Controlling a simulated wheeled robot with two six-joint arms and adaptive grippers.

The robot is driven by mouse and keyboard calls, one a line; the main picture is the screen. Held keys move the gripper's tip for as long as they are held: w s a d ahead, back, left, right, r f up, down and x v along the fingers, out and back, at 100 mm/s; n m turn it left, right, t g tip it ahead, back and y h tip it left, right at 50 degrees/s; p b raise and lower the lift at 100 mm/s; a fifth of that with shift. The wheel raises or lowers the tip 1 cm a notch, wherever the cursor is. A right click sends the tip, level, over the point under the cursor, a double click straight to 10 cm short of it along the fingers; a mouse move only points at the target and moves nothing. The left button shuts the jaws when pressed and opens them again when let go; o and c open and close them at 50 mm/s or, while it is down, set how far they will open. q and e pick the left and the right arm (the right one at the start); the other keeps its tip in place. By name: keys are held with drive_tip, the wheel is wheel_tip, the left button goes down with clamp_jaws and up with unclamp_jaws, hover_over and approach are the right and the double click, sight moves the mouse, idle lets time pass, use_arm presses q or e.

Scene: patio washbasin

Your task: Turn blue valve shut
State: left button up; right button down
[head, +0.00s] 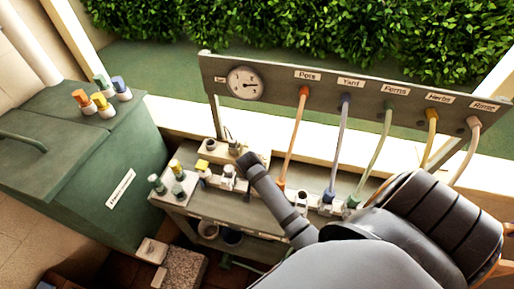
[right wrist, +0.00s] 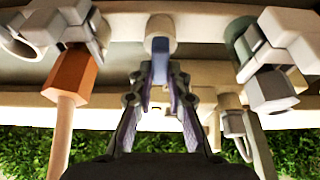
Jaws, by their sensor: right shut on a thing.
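In the right wrist view my right gripper (right wrist: 160,82) is shut on the blue valve (right wrist: 160,50), with one finger on either side of its blue-grey handle. The handle stands in front of a pale round pipe piece. The angle of the handle is hard to judge in this view. In the head view I cannot make out the fingers or the held handle; my right arm covers much of the lower right. My left gripper is not in view.
A labelled board (head: 270,85) with a gauge (head: 245,83) carries several coloured hoses. A green cabinet (head: 115,165) stands left. Small fittings sit on the bench.

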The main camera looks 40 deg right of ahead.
idle(0.3)
drive_tip(key=c, duration=1.3)
unclamp_jaws()
drive_tip(key=shift+r, duration=0.1)
drive_tip(key=v, duration=0.7)
drive_tip(key=shift+a+r, duration=0.1)
drive_tip(key=shift+r, duration=0.1)
drive_tip(key=shift+f, duration=0.1)
